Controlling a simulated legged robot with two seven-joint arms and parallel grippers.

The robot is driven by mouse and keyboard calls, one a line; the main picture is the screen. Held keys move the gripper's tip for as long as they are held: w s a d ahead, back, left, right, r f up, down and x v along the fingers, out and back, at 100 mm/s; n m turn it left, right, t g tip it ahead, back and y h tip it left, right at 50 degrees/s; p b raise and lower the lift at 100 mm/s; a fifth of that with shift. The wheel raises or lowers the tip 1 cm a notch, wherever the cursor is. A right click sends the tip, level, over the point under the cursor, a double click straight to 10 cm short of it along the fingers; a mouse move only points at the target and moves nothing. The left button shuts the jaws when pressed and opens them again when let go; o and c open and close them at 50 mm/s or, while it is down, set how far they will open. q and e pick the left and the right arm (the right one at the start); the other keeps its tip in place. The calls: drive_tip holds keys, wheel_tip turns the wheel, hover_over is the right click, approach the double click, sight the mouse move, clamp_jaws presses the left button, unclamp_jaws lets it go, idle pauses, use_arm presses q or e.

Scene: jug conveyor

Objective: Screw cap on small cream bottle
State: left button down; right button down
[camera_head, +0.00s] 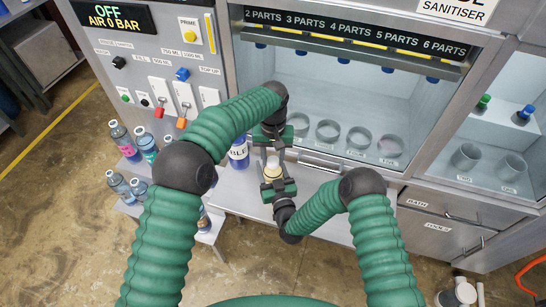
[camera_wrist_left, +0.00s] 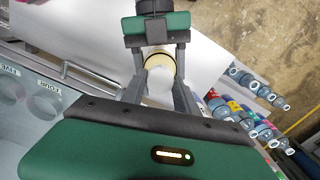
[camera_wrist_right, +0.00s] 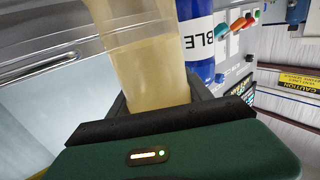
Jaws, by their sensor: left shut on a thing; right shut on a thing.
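The small cream bottle (camera_wrist_right: 145,70) stands between the fingers of my right gripper (camera_wrist_right: 158,95), which is shut on it. The bottle also shows in the left wrist view (camera_wrist_left: 160,55) and, small, in the head view (camera_head: 272,172). My left gripper (camera_wrist_left: 160,75) is shut on a white cap (camera_wrist_left: 159,86) at the bottle's mouth; it comes from the far side in the head view (camera_head: 272,153). The cap lines up with the bottle, but I cannot tell whether its thread is engaged.
A blue bottle (camera_head: 238,153) labelled "…BLE" stands close left of the grippers. Several bottles (camera_head: 120,138) line the left rack. Behind are a steel cabinet with ring holders (camera_head: 327,130) and a filling panel with levers (camera_head: 160,108). The pale counter (camera_head: 325,215) is clear at right.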

use_arm(q)
drive_tip(key=m, duration=0.3)
drive_tip(key=c, duration=0.8)
unclamp_jaws()
drive_tip(key=shift+c, duration=0.2)
drive_tip(key=shift+r, duration=0.1)
wheel_tip(320, 180, up, 12)
drive_tip(key=shift+w+f, duration=0.1)
drive_tip(key=shift+f, duration=0.1)
use_arm(e)
drive_tip(key=shift+c, duration=1.9)
unclamp_jaws()
